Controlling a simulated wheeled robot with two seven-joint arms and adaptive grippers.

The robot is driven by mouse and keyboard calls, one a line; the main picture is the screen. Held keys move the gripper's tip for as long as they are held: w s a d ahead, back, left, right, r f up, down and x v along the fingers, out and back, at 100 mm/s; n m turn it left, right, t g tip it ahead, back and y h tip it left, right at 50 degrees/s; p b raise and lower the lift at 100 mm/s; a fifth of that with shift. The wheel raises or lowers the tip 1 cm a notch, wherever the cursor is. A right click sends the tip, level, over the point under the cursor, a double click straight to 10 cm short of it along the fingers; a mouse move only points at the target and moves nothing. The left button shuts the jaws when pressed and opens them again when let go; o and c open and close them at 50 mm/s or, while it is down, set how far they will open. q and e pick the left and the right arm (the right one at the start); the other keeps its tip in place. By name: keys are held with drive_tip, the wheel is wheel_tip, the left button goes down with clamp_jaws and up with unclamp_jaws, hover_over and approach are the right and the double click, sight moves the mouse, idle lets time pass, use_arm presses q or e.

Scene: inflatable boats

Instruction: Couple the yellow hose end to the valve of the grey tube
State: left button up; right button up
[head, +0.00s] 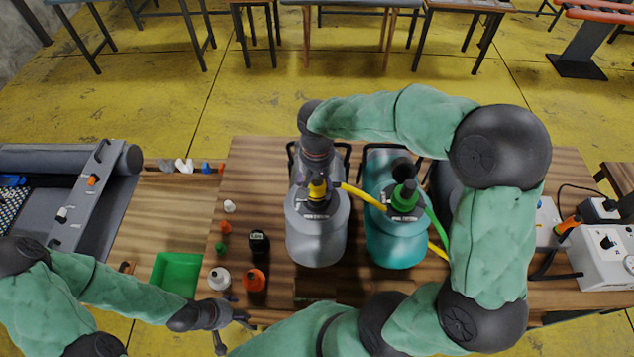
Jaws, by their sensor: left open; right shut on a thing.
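The yellow hose end (318,188) is at the top of the grey canister (317,240). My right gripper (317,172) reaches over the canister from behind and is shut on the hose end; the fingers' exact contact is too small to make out. The yellow hose (362,195) runs right from it, past the teal canister. The grey tube (85,210) lies at the far left. It carries an orange-topped valve (92,180) and a white one (62,214). My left gripper (234,332) is open and empty near the table's front edge, far from the hose end.
A teal canister (395,240) with a green cap and green hose (435,222) stands beside the grey one. Small bottles, including a black one (258,242) and an orange one (253,280), stand left of them. A green tray (175,274) and a grey-white power unit (603,255) flank them.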

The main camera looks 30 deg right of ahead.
sight(317, 190)
drive_tip(key=shift+f, duration=0.15)
idle(0.5)
drive_tip(key=shift+f+b, duration=0.95)
drive_tip(key=shift+f, duration=0.15)
drive_tip(key=shift+f, duration=0.3)
drive_tip(key=shift+f+b, duration=0.2)
drive_tip(key=shift+b, duration=0.1)
drive_tip(key=shift+s+f+b, duration=0.1)
drive_tip(key=shift+f+b, duration=0.3)
drive_tip(key=shift+f, duration=0.15)
idle(0.5)
drive_tip(key=shift+d+r, duration=0.1)
drive_tip(key=shift+r, duration=0.05)
idle(0.5)
drive_tip(key=shift+r, duration=0.1)
idle(0.7)
drive_tip(key=shift+f, duration=0.55)
idle(0.4)
